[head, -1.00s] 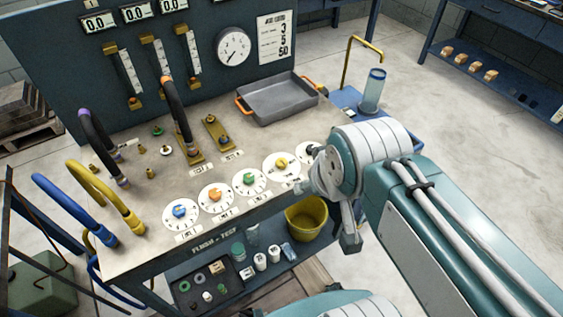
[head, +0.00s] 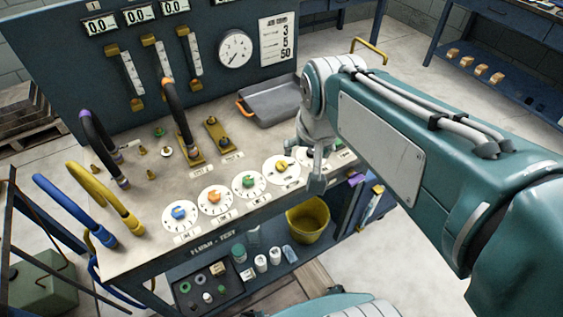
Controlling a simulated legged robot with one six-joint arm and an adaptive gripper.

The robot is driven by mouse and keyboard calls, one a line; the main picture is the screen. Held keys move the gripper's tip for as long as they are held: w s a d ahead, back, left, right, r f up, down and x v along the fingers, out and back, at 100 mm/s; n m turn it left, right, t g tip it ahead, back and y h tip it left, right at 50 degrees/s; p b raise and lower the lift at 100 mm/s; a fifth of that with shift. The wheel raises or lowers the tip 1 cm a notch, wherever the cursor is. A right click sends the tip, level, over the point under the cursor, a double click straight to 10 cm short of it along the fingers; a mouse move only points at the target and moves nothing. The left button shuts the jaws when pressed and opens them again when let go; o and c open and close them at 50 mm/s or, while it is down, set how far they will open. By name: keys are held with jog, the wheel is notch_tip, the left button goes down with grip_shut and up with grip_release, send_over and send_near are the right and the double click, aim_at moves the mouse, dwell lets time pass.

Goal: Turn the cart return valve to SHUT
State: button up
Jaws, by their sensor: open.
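A row of round white dials with coloured knobs runs along the front of the bench: blue (head: 179,212), orange (head: 214,198), green (head: 248,181) and yellow (head: 281,164). Another white dial (head: 345,156) at the right end is partly hidden by my gripper and arm. The dial labels are too small to read, so I cannot tell which is the cart return valve or where it points. My gripper (head: 318,178) is open, pointing down over the bench's front edge, just right of the yellow knob. I see no contact with a knob.
A grey tray (head: 268,103) with orange handles lies behind the dials, partly hidden by my arm. Hoses (head: 103,192) arch over the bench's left. A yellow bucket (head: 308,222) and small jars stand on the lower shelf. A yellow cart handle (head: 371,47) shows behind my arm.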

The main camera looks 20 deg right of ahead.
jog(key=w+f+m+g, duration=0.2)
jog(key=w+f+m, duration=0.15)
jog(key=w, duration=0.55)
jog(key=m+g, duration=0.2)
jog(key=m, duration=0.1)
send_over(281, 163)
notch_tip(281, 163, down, 8)
notch_tip(281, 163, down, 11)
jog(key=shift+s+f, duration=0.1)
grip_shut()
